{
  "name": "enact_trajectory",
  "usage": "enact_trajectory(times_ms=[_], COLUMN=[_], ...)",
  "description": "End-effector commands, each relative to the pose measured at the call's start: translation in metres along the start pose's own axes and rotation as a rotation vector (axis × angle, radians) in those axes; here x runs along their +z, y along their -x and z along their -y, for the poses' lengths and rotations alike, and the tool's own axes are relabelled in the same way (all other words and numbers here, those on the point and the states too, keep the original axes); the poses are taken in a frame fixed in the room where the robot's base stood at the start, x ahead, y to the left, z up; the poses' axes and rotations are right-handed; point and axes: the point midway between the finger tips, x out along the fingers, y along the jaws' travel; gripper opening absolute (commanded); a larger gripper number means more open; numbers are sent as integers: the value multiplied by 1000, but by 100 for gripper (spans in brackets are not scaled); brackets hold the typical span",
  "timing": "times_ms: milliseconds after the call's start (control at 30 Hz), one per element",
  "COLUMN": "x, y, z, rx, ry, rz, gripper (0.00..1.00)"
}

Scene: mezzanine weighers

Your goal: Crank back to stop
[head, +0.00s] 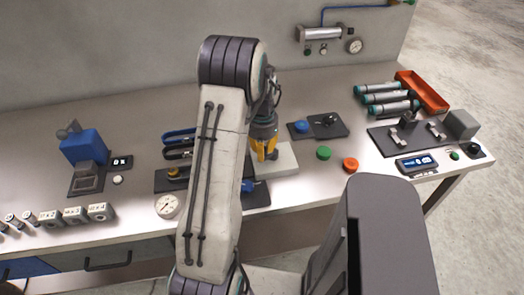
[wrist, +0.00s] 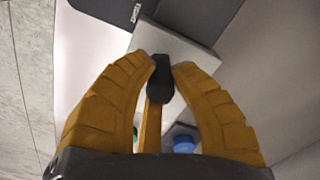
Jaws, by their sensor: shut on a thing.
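My gripper (head: 265,154), with yellow fingers, points down in the middle of the bench, just over a light grey block (head: 286,160). In the wrist view, the fingers (wrist: 163,68) close around a black knob (wrist: 161,82), which I take to be the crank's handle. The grey block also shows in the wrist view (wrist: 190,45), beyond the fingertips. The crank's arm and its stop cannot be made out; my gripper and arm hide that part in the head view.
A dark plate (head: 262,197) with a blue part lies by my arm. Right of the gripper are a plate with a blue knob (head: 301,126), a green button (head: 323,152) and an orange button (head: 351,164). A round gauge (head: 168,206) stands left of my arm.

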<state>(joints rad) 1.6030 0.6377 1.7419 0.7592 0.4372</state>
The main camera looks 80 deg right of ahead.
Motion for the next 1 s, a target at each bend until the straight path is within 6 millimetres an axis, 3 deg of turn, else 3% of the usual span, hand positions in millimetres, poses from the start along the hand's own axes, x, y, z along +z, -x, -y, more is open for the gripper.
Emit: enact_trajectory(times_ms=[700, 1000], x=[3, 3], y=[-4, -4], z=[-22, -27], rx=[2, 2], ry=[435, 539], rz=[10, 13], gripper=[0, 0])
